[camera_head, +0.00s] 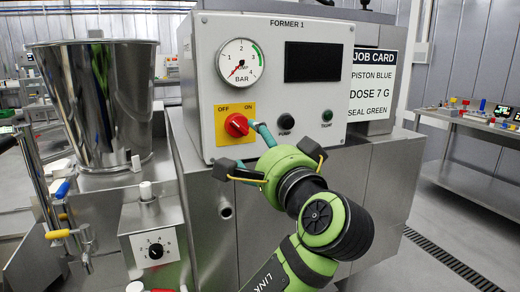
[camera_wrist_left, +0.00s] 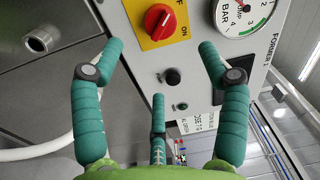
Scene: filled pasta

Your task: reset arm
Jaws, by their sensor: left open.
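My left gripper (camera_head: 248,150) is in front of the control panel of Former 1 (camera_head: 345,105), just below the red rotary switch (camera_head: 237,125). In the left wrist view its teal fingers are spread wide, with nothing between the fingertips (camera_wrist_left: 160,52). The red switch (camera_wrist_left: 160,21) sits on a yellow OFF/ON plate (camera_wrist_left: 177,40) beyond the fingers. In the head view a teal fingertip is close to the plate's right edge; I cannot tell whether it touches. My right gripper is in neither view.
The pressure gauge (camera_head: 239,63), dark display (camera_head: 313,62) and job card (camera_head: 374,84) are above my gripper. A steel hopper (camera_head: 105,105) and a dial box (camera_head: 155,245) stand left. A table with small items (camera_head: 470,130) is at right, with open floor before it.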

